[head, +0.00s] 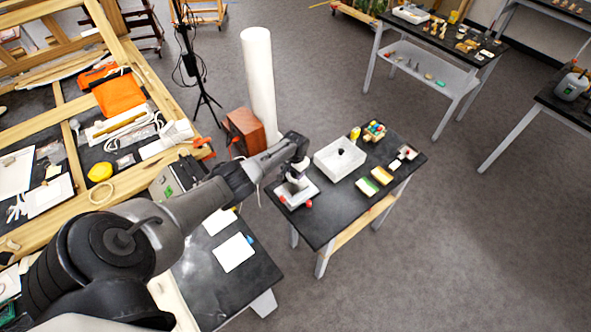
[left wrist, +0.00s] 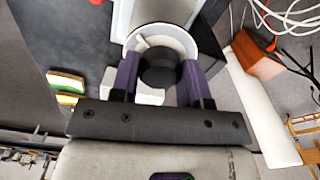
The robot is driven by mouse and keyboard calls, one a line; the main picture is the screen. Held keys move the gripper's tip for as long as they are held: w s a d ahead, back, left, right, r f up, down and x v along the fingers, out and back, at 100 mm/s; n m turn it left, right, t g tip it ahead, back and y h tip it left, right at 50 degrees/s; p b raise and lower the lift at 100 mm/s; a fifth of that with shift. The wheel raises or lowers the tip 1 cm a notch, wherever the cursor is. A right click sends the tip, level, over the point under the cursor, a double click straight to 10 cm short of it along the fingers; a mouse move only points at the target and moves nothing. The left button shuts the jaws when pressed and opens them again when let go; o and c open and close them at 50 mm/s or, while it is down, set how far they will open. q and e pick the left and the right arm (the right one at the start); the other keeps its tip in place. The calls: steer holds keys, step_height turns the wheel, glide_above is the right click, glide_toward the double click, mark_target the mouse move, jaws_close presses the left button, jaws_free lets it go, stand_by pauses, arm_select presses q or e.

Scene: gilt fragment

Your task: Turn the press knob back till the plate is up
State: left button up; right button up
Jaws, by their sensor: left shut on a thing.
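The small press (head: 300,194) stands at the near left end of a small black-topped table, its pale base showing with red parts at the edge. My left gripper (head: 297,172) is over the press, pointing down. In the left wrist view, my left gripper (left wrist: 158,82) has its two purple fingers on either side of a round black knob (left wrist: 159,66), shut on it. A pale round part (left wrist: 146,33) shows behind the knob. The height of the press plate cannot be told, as the gripper and knob hide much of it. My right gripper is not in view.
On the same black table (head: 330,222) are a white tray (head: 326,162), green-and-yellow sponges (head: 367,187) and a yellow bottle (head: 355,133). A white column (head: 258,85) and a brown box (head: 243,130) stand behind. A cluttered wooden-framed bench (head: 75,195) is at left. Open floor lies at right.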

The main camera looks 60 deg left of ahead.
arm_select(q)
steer(key=n, duration=0.3)
steer(key=shift+r+n+p, duration=0.15)
steer(key=shift+n+p, duration=0.15)
steer(key=shift+p, duration=0.1)
steer(key=shift+n, duration=1.7)
steer(key=shift+p, duration=0.3)
steer(key=o, duration=0.9)
steer(key=shift+o, duration=0.2)
step_height(320, 180, up, 6)
steer(key=p, duration=0.3)
steer(key=shift+f, duration=0.2)
step_height(320, 180, up, 8)
steer(key=p, duration=0.1)
